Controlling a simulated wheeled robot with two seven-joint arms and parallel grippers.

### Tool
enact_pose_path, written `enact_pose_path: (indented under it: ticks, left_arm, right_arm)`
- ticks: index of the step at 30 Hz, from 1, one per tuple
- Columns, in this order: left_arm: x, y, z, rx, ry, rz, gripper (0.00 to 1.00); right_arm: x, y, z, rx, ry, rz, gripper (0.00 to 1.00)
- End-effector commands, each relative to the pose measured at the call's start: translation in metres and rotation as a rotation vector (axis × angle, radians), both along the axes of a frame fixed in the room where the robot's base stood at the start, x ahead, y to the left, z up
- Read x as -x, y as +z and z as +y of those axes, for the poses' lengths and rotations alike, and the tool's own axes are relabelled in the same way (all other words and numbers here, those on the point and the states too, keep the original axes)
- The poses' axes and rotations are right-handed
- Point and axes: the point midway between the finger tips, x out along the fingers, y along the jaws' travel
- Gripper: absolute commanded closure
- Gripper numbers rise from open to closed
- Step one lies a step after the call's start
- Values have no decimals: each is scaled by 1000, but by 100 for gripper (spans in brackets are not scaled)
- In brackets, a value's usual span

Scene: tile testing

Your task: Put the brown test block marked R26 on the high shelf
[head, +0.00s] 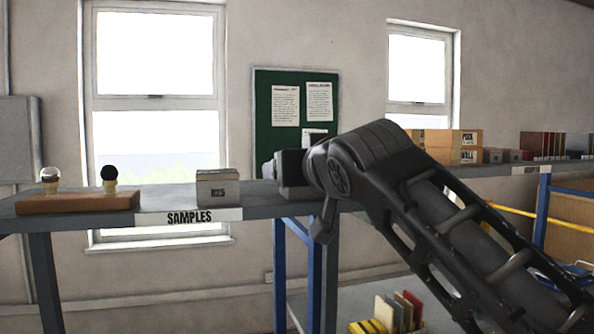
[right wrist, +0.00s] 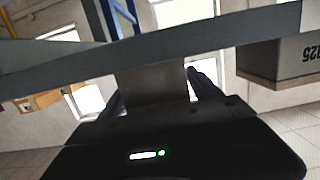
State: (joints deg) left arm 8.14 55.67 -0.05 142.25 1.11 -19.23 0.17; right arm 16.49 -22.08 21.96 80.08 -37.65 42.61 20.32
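In the right wrist view this block (right wrist: 152,85) shows between the dark fingers, against the grey shelf edge (right wrist: 150,50). Its marking is hidden, and I cannot tell whether the fingers press on it. A block in the right wrist view (right wrist: 272,65) has an upside-down marking ending in 25. My left gripper is out of view.
A wooden board (head: 80,203) with two round knobs stands at the shelf's left end. Wooden boxes (head: 455,140) and dark tiles (head: 550,144) stand on the shelf to the right. Blue posts (head: 280,270) and a bin of coloured tiles (head: 395,312) are below.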

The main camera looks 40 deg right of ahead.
Motion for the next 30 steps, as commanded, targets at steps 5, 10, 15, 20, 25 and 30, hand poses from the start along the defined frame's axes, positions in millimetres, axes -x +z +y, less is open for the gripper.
enact_pose_path:
  ticks: [5,10,15,20,25,30]
  left_arm:
    - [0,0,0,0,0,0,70]
    - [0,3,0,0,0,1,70]
    - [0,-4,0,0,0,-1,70]
    - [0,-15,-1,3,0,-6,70]
    - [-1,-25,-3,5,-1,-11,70]
    - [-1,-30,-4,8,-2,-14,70]
  right_arm:
    - [0,0,0,0,0,0,24]
    - [0,3,0,0,0,0,24]
    - [13,4,5,0,0,-3,24]
    - [40,7,14,1,1,-4,24]
    - [75,13,26,1,0,-4,24]
    - [101,18,35,0,0,-2,24]
